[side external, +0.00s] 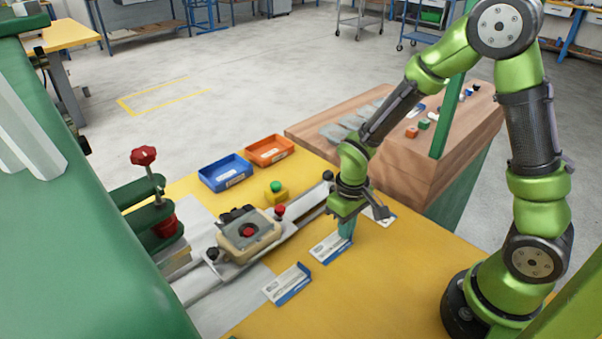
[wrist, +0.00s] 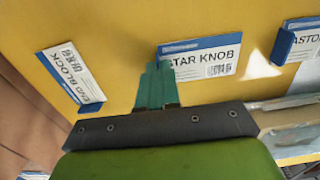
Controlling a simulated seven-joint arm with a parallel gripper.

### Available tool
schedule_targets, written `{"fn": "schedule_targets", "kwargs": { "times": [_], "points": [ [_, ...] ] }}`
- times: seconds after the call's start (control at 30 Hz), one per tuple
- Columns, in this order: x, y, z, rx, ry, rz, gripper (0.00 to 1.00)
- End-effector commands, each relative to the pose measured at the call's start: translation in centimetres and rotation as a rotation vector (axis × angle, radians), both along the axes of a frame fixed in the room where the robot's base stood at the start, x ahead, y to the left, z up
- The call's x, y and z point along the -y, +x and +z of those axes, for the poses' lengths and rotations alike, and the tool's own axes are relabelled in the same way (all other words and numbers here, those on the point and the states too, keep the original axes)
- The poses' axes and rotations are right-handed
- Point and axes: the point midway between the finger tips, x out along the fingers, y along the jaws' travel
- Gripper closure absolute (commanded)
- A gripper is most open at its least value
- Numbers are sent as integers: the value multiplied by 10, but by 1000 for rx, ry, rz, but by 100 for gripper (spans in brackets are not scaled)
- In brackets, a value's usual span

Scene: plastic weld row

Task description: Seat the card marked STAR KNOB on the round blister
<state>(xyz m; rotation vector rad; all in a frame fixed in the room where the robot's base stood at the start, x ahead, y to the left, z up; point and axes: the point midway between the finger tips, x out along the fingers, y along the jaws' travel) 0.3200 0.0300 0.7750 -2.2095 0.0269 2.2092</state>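The card marked STAR KNOB (wrist: 212,58), white with a blue band, lies on the yellow bench top in the wrist view. In the side external view that card (side external: 328,249) lies just under my gripper (side external: 346,232). My gripper's teal fingers (wrist: 157,66) point down at the card's left end and overlap it in the wrist view. Whether they are closed on its edge is hard to tell. The round blister, with a red knob (side external: 248,231) in it, appears to sit in the beige fixture (side external: 232,247) on the metal rail, left of my gripper.
An END BLOCK card (wrist: 70,75) and a partly cut-off card reading "ASTO" (wrist: 303,40) lie either side. Blue (side external: 225,172) and orange (side external: 270,151) bins stand behind the fixture. A green button box (side external: 276,193) and a red-knobbed press (side external: 155,205) stand near the rail.

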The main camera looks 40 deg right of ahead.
Motion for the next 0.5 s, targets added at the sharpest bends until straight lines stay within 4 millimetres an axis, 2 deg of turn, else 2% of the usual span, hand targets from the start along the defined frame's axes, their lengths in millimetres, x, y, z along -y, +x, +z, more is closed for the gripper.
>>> {"fn": "schedule_targets", "kwargs": {
  "times": [0.5],
  "points": [
    [0, 0, 6, 1, 0, 0, 100]
  ]
}}
